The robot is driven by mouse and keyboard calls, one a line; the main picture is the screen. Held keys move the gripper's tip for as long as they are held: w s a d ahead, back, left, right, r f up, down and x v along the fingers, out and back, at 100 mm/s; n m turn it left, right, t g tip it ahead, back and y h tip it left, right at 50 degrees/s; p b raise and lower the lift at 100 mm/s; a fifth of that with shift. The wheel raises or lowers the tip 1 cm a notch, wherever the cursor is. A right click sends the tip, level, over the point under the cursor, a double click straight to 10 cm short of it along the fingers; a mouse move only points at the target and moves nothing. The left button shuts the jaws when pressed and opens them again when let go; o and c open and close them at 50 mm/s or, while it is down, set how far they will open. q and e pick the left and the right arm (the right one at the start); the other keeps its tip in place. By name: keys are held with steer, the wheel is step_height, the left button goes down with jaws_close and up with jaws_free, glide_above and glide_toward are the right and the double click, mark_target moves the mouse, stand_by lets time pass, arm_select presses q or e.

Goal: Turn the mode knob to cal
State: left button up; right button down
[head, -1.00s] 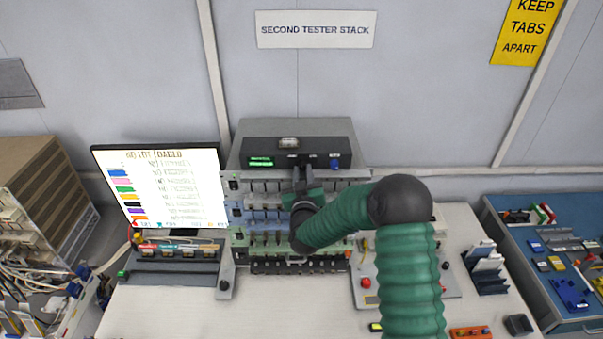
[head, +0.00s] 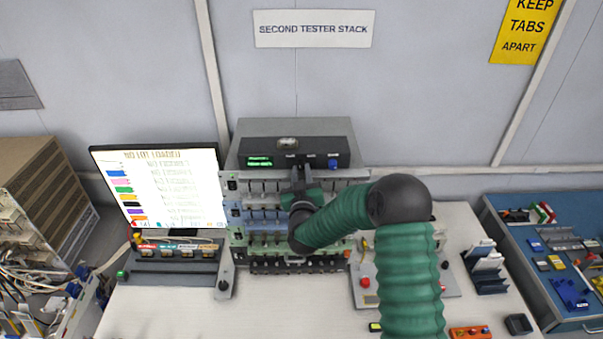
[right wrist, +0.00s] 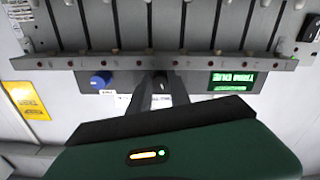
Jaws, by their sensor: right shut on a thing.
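The tester stack (head: 226,190) stands at the back of the bench, with a dark top unit (head: 270,148) bearing a lit green display (head: 260,161) and a blue knob (head: 333,163). My right gripper (head: 298,168) reaches the front of this unit, between display and blue knob. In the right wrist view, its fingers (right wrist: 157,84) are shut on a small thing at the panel. That is apparently the mode knob, hidden by the fingers, so its pointing direction cannot be read. The display (right wrist: 231,80) appears upside down there, and the blue knob (right wrist: 100,80) is clear of the fingers. My left gripper is not in view.
A lit monitor (head: 165,188) stands left of the stack. Rows of cell slots (head: 265,216) lie below the top unit, under my right arm. A panel with a red button (head: 365,282) lies right of the stack. The front left bench is clear.

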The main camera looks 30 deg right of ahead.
steer(key=shift+r, duration=0.3)
steer(key=c, duration=1.5)
jaws_free()
steer(key=shift+o, duration=1.1)
steer(key=shift+a, duration=0.1)
steer(key=shift+o, duration=0.4)
steer(key=shift+s+a, duration=0.1)
steer(key=shift+s, duration=0.05)
steer(key=shift+f, duration=0.1)
steer(key=shift+s+a+f+b, duration=0.15)
steer(key=shift+s+a+b, duration=0.1)
steer(key=shift+b, duration=0.1)
steer(key=b+v, duration=0.5)
steer(key=v, duration=1.1)
steer(key=shift+b, duration=0.4)
